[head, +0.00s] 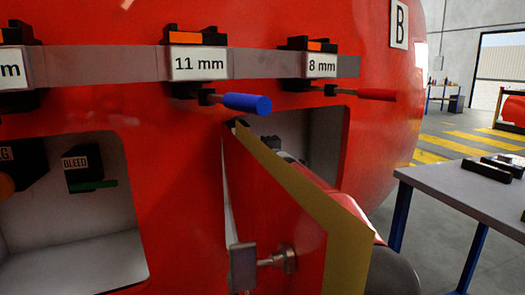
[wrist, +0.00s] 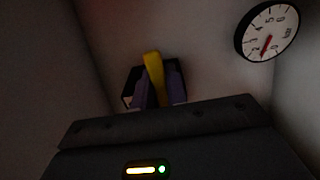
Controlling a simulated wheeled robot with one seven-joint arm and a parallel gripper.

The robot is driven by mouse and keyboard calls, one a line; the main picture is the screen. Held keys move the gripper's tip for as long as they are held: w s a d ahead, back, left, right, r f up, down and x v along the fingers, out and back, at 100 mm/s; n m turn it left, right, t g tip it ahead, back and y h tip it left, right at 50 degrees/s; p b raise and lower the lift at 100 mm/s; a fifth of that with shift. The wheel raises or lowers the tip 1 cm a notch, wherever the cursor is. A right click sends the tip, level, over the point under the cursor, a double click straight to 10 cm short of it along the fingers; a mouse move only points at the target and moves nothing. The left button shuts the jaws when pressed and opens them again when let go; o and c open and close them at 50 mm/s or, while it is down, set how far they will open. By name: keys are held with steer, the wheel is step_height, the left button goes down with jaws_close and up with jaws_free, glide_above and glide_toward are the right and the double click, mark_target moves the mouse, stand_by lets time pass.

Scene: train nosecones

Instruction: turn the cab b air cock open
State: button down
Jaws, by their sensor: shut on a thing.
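In the wrist view, a yellow handle (wrist: 153,66) stands upright in front of a black block (wrist: 132,88) on the back wall of a dim recess. I take it for the air cock's handle; no label on it is readable. My gripper (wrist: 158,92) has its two purple fingers on either side of the handle, shut on it. In the head view, the recess (head: 325,135) is mostly covered by an open red door (head: 275,205) with a yellow edge. My gripper and the handle are hidden there.
A pressure gauge (wrist: 267,32) is right of the handle, its needle near the low end. The recess walls are close around. The door's latch (head: 262,263) sticks out. A grey table (head: 470,190) stands at right.

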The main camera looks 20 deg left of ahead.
stand_by(0.4)
steer(key=c, duration=1.4)
jaws_free()
steer(key=shift+a, duration=0.1)
steer(key=shift+s, duration=0.1)
steer(key=b+v, duration=0.4)
steer(key=v, duration=0.3)
steer(key=shift+s+d, duration=0.25)
steer(key=shift+s, duration=0.1)
